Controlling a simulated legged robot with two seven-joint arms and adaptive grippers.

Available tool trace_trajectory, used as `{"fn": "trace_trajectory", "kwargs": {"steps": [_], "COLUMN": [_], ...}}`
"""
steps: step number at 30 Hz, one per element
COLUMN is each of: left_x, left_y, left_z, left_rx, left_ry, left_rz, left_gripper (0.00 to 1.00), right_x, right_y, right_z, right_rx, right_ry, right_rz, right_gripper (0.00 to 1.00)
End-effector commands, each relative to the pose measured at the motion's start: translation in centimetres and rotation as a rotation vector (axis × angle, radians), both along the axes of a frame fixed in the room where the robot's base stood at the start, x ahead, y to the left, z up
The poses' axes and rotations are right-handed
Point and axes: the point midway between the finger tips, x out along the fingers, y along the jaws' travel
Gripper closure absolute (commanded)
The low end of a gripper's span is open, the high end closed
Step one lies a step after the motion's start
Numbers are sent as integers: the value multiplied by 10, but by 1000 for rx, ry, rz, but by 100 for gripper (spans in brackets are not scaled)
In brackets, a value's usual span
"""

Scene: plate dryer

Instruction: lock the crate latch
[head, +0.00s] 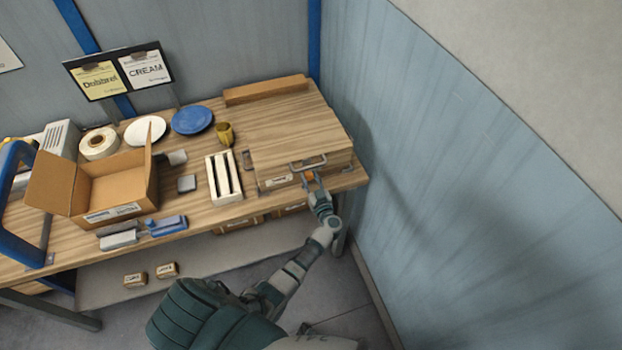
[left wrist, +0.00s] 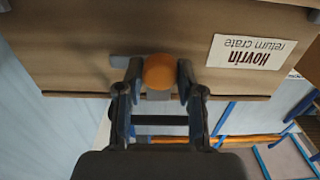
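The wooden crate (head: 300,130) stands at the right end of the workbench, with a metal handle (head: 308,162) on its front edge. Its front panel (left wrist: 90,50) fills the top of the left wrist view, with an upside-down label (left wrist: 250,52) reading "Hovrin return crate". The latch has a round orange knob (head: 309,175), also in the left wrist view (left wrist: 159,71). A grey metal piece (left wrist: 124,62) shows beside the knob. My left gripper (head: 312,182) is at the crate's front. Its fingers close in on both sides of the knob, with no clear gap. My right gripper is out of view.
A white slotted rack (head: 223,178) stands left of the crate, with a yellow mug (head: 225,133) and blue plate (head: 193,120) behind. An open cardboard box (head: 112,187) is farther left. A blue-grey wall (head: 450,180) rises close on the right.

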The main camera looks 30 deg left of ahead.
Motion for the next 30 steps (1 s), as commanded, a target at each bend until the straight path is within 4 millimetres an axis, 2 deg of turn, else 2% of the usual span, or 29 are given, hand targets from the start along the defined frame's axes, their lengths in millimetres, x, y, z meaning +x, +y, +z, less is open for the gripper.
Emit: {"fn": "trace_trajectory", "kwargs": {"steps": [6, 14, 21, 30], "left_x": [2, 2, 1, 1], "left_y": [-4, -3, -3, -2], "left_z": [1, 0, 0, -1], "left_rx": [-12, -85, -215, -399], "left_ry": [-13, -96, -249, -469], "left_rz": [-12, -10, -9, -8], "left_gripper": [98, 98, 98, 98], "right_x": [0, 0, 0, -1], "right_y": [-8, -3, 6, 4], "right_z": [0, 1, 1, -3], "right_rx": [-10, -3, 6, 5], "right_ry": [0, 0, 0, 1], "right_rz": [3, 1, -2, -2], "right_gripper": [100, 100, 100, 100]}}
